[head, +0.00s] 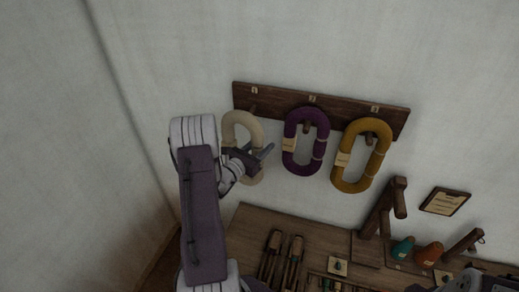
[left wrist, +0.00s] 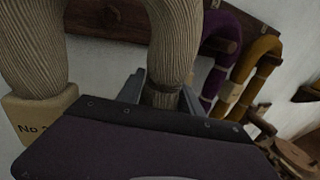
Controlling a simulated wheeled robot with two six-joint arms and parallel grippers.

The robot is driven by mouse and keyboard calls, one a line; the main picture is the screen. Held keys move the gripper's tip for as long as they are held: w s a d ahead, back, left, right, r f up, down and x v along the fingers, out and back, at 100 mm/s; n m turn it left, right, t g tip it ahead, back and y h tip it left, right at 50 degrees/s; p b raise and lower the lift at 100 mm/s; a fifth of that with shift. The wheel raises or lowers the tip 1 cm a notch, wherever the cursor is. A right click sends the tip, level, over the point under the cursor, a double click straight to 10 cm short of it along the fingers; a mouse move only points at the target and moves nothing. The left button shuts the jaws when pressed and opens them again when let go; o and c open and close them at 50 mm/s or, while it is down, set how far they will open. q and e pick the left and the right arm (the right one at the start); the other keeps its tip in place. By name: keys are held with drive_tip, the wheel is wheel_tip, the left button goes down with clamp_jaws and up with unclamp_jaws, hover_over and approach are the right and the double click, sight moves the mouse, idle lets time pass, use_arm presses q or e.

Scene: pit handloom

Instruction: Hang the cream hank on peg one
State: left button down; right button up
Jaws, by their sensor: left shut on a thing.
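The cream hank (head: 228,130) is a pale oval loop at the left end of the dark wooden peg rail (head: 283,102). My left gripper (head: 262,155) is shut on the hank's right strand, low down. In the left wrist view the ribbed cream hank (left wrist: 178,40) fills the upper left, with its strand between the jaws (left wrist: 164,98) and a paper tag (left wrist: 40,112) on its other side. A short peg (head: 253,108) shows beside the hank's upper right, below the leftmost number label (head: 254,90). I cannot tell whether the loop is around it.
A purple hank (head: 291,142) hangs at the middle peg, close to the right of my left gripper. A mustard hank (head: 378,155) hangs at the right peg. Below is a wooden bench (head: 250,222) with tools and small coloured items. The wall left of the rail is bare.

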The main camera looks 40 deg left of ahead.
use_arm(q)
drive_tip(key=w+a, duration=0.1)
drive_tip(key=w, duration=0.2)
drive_tip(key=w+a, duration=0.1)
drive_tip(key=w, duration=0.2)
drive_tip(key=w+a+f+b, duration=0.1)
drive_tip(key=w, duration=0.2)
drive_tip(key=shift+w+f, duration=0.1)
drive_tip(key=shift+w, duration=0.1)
drive_tip(key=shift+d, duration=0.1)
drive_tip(key=shift+f, duration=0.1)
idle(0.4)
drive_tip(key=c, duration=0.7)
unclamp_jaws()
drive_tip(key=shift+w, duration=0.2)
